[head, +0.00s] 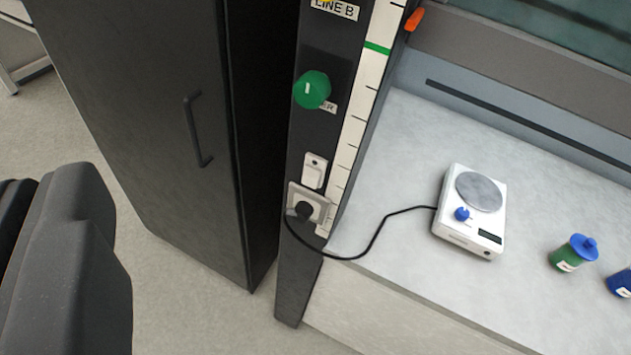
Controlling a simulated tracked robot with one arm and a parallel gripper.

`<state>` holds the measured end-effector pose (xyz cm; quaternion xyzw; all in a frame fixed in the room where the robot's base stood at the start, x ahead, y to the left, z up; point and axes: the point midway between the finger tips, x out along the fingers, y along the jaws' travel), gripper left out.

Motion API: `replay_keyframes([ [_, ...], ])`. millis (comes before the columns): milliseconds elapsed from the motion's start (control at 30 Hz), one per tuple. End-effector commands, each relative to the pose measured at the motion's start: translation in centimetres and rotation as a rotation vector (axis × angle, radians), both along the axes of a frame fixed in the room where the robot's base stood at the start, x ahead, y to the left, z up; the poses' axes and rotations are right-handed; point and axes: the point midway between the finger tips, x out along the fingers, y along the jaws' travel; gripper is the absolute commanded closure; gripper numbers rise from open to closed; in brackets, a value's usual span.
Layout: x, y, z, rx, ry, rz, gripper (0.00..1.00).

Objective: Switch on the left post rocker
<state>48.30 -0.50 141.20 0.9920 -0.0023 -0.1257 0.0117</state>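The left post (300,240) is a dark upright column with a "LINE B" label near its top. A small white rocker switch (314,171) sits low on its front face, just above a socket (309,205) with a black plug in it. The rocker is small, and I cannot tell which way it is tipped. My gripper (48,195) shows only in part as dark, blurred shapes at the lower left edge. It is well to the left of the rocker and apart from it. Its opening cannot be made out.
A green knob (311,90) sticks out of the post above the rocker. A dark cabinet (150,110) with a handle stands left of it. A black cable runs from the plug to a white hotplate (470,212) on the bench (400,150). A green bottle (573,254) stands further right.

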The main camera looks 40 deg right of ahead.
Motion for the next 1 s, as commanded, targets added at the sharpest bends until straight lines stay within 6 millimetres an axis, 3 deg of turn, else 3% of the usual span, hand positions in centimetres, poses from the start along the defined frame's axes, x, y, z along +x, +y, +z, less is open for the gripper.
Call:
replay_keyframes([
  [167, 3.9, -2.2, -2.2, -0.085, 0.108, -0.002, 1.0],
  [300, 7.2, -4.6, -5.3, -0.18, 0.221, 0.007, 1.0],
  [500, 10.6, -8.1, -10.1, -0.309, 0.378, 0.045, 1.0],
  [733, 12.8, -11.8, -16.2, -0.436, 0.559, 0.121, 1.0],
  [1000, 13.1, -14.7, -21.6, -0.531, 0.704, 0.213, 1.0],
])
